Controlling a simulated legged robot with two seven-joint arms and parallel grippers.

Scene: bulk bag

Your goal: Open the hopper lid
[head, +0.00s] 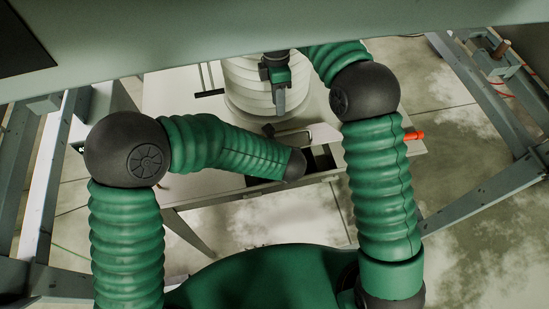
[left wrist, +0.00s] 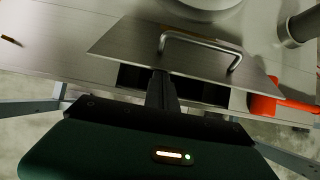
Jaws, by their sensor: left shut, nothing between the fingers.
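The hopper lid is a flat metal plate (left wrist: 120,45) with a bent bar handle (left wrist: 200,42) on top; it also shows in the head view (head: 322,134). Dark openings show below its near edge. My left gripper (left wrist: 161,88) is shut and empty, with its fingers at the lid's near edge, below the handle. I cannot tell whether they touch the plate. In the head view my left forearm largely hides this gripper. My right gripper (head: 279,103) points down in front of the white ribbed bag, apart from the lid; its finger gap cannot be made out.
The white ribbed bag (head: 240,88) stands on the pale table top (head: 168,98) behind the lid. An orange part (head: 414,135) sticks out at the table's right edge and shows in the left wrist view (left wrist: 285,106). Metal frame beams (head: 485,95) flank both sides.

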